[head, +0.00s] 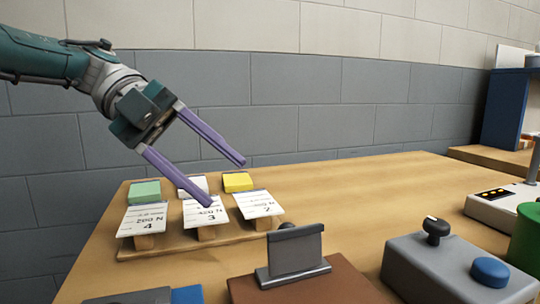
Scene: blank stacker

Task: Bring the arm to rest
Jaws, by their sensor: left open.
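My left gripper (226,183) comes in from the upper left on a teal arm. Its two purple fingers are spread apart with nothing between them. It hangs above a wooden board (170,249) that bears tilted white cards. The card at left (144,220) reads 200 N and 4. The middle card (206,213) reads 3 and is partly hidden by a finger. The right card (258,204) carries a digit that looks like 2. Behind them sit a green block (144,192), a white piece (194,185) and a yellow block (237,182). My right gripper is out of view.
A metal plate stand (295,252) on a brown base is at the front centre. A grey control box (440,270) with a black knob and blue button is at front right. A green cylinder (525,240) stands at the right edge. The back middle of the table is clear; a wall stands behind.

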